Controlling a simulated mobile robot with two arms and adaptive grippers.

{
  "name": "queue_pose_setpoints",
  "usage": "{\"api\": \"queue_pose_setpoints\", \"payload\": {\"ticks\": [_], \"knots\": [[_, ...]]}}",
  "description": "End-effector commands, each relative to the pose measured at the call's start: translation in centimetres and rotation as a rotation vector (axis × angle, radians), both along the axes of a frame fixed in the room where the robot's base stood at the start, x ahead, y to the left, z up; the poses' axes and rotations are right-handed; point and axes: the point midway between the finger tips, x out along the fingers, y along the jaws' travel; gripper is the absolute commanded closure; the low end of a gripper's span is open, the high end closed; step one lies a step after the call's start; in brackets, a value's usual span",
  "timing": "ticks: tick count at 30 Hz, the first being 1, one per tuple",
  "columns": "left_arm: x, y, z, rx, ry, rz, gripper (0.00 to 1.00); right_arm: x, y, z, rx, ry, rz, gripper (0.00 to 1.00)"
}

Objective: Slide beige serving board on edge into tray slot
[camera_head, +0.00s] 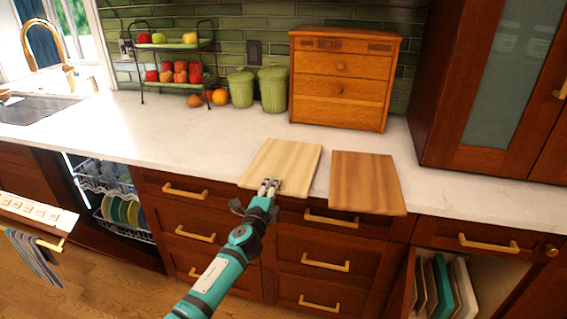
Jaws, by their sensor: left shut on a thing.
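The beige serving board (283,163) lies flat on the white counter, its near edge at the counter's front. My left gripper (269,186) is at that near edge and is shut on the board. The gripper covers a small part of the edge. The tray slots (418,293) are in the open lower cabinet at the bottom right, where several boards, one of them teal (442,287), stand on edge. The cabinet's lower part is cut off by the frame. My right gripper is not in view.
A brown wooden board (366,182) lies just right of the beige one. A wooden drawer box (342,80), green canisters (273,90) and a fruit rack (172,62) stand behind. An open dishwasher (108,190) is at left. The counter left of the beige board is clear.

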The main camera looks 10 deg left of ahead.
Motion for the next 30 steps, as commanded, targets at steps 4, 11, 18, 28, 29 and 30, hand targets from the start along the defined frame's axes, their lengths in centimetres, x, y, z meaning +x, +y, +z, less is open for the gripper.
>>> {"api": "queue_pose_setpoints", "payload": {"ticks": [4,11,18,28,29,30], "knots": [[0.0,0.0,0.3,0.0,-0.005,-0.001,1.0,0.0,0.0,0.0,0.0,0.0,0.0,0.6],[0.0,0.0,0.8,0.0,-0.004,-0.001,1.0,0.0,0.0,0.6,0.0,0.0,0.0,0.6],[0.0,0.0,1.8,-0.001,-0.004,-0.001,1.0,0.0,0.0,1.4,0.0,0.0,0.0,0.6],[0.0,0.0,3.0,0.0,-0.004,-0.001,1.0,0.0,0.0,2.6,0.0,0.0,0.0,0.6],[0.0,0.0,3.1,0.0,-0.004,-0.001,1.0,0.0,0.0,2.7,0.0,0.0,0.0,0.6],[0.0,0.0,3.2,0.0,-0.004,-0.001,1.0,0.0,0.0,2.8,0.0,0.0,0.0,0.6]]}}
